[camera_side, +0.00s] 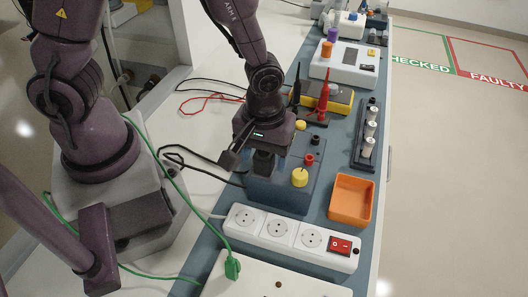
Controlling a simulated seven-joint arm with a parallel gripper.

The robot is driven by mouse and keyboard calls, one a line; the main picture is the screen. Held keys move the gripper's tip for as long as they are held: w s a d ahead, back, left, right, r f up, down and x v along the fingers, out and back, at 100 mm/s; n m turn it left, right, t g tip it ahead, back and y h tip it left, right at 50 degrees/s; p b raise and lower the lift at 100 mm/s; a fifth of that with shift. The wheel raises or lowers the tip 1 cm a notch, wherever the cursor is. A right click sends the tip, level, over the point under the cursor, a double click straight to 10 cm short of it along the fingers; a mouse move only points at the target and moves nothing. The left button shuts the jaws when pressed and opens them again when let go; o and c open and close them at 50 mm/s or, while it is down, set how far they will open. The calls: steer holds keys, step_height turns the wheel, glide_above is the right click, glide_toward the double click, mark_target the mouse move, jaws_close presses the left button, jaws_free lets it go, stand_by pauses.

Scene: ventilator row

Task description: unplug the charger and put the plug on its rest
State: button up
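My gripper (264,160) points down over the left rear part of a blue-grey box with yellow knobs (290,185). Its fingertips are dark and seen from behind the wrist, so whether they are open or shut on something cannot be told. A small dark block (229,159) shows just left of the gripper; whether it is a plug or part of my wrist is unclear. A white power strip (290,236) lies in front of the box, with three empty sockets and a red switch (340,246). I cannot identify the charger, its plug or the plug rest with certainty.
A green plug (232,266) with a green cable stands on a white panel at the front. An orange tray (351,200), a black rack with white cylinders (367,140) and a yellow meter with probes (325,100) are nearby. Black and red cables lie left.

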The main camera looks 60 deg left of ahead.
mark_target(259, 153)
step_height(259, 153, up, 13)
steer(key=s+a+r+m+t, duration=0.5)
steer(key=a+r+m, duration=0.3)
steer(key=r, duration=0.3)
steer(key=shift+s+a+m+t, duration=0.3)
steer(key=shift+s+m, duration=0.2)
steer(key=shift+s, duration=0.3)
steer(key=shift+r, duration=0.1)
stand_by(0.3)
